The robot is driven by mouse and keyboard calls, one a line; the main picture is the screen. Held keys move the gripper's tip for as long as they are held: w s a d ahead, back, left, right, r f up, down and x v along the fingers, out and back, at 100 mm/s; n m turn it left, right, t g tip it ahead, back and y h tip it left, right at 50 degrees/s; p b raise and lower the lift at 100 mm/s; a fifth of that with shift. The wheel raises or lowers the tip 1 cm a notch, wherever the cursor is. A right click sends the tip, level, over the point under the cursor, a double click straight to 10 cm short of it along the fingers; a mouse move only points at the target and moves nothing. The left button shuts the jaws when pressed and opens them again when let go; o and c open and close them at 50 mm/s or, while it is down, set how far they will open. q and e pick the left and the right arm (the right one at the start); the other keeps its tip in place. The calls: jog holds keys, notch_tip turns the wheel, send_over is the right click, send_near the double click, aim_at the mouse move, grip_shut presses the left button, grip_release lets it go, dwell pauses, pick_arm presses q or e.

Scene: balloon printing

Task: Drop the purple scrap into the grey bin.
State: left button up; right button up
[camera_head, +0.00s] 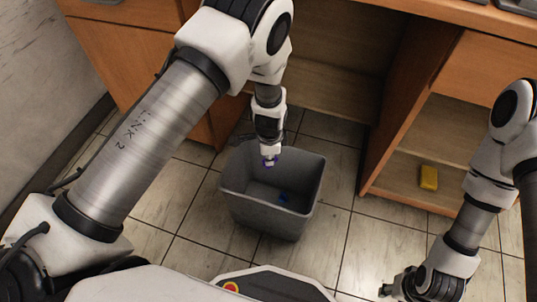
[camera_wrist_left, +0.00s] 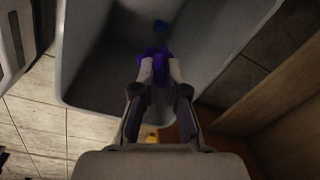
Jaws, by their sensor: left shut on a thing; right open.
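The grey bin (camera_head: 268,215) stands open on the tiled floor in the middle of the head view. It fills much of the left wrist view (camera_wrist_left: 82,60). My left gripper (camera_head: 268,158) is shut on the purple scrap (camera_wrist_left: 158,57) and points down over the bin's opening. The scrap shows as a small purple patch (camera_head: 268,162) in the head view and sticks out past the fingertips in the wrist view. A small blue piece (camera_head: 283,198) lies inside the bin. My right gripper (camera_head: 390,287) is low at the bottom right, open, with its fingertips partly unclear.
Wooden cabinets (camera_head: 135,75) stand behind the bin, with an open shelf unit on the right. A yellow block (camera_head: 429,178) lies on a low shelf. Tiled floor (camera_head: 345,240) is clear right of the bin.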

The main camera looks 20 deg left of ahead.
pick_arm(q)
notch_tip(320, 180, down, 3)
jog(key=shift+b, duration=1.2)
jog(key=shift+r, duration=0.1)
pick_arm(e)
notch_tip(320, 180, down, 4)
jog(key=shift+r, duration=0.2)
pick_arm(q)
jog(key=o, duration=0.8)
jog(key=shift+d, duration=0.1)
jog(key=shift+c, duration=0.2)
notch_tip(320, 180, up, 12)
jog(key=shift+s+d, duration=0.15)
jog(key=shift+s, duration=0.25)
